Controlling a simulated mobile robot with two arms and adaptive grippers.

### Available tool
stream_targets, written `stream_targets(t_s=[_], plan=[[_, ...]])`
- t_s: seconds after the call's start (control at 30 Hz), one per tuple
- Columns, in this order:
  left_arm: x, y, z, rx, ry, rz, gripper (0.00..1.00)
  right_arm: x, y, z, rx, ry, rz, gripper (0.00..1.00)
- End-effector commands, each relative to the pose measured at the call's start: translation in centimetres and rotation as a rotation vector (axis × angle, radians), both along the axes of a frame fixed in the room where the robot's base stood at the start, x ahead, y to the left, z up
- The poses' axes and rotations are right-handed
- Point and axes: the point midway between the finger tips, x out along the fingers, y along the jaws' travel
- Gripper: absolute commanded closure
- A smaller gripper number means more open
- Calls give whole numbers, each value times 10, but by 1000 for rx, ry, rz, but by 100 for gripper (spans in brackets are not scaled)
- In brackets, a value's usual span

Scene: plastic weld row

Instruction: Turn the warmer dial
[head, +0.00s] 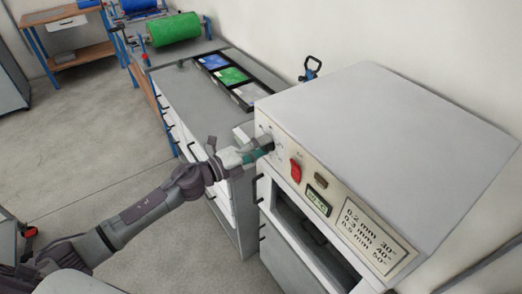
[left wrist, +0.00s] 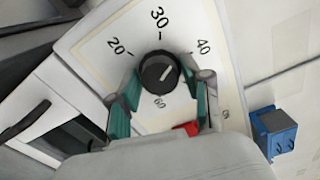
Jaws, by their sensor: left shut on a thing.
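The warmer (head: 380,140) is a large grey box with a cream front panel at the right of the head view. Its dial (left wrist: 159,70) is a round black knob with a pale pointer line, on a white scale marked 20, 30, 40 and more. The pointer slants up and right, roughly toward the 40. My left gripper (head: 262,146) reaches the panel's left end and covers the dial in the head view. In the left wrist view its green-padded fingers (left wrist: 162,92) are shut on the dial's sides. My right gripper is not in view.
A red switch (head: 296,171), a small display (head: 317,202) and a printed thickness table (head: 370,238) sit along the panel beside the dial. A grey counter (head: 190,92) with drawers and trays stands behind the arm.

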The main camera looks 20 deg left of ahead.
Motion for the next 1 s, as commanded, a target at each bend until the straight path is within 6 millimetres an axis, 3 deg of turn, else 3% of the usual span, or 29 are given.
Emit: stream_targets(t_s=[0.5, 1.0], plan=[[0, 0, -2, 308, -239, -2, 86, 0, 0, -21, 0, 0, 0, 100], [0, 0, -1, 389, -301, 0, 86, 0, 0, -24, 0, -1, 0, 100]])
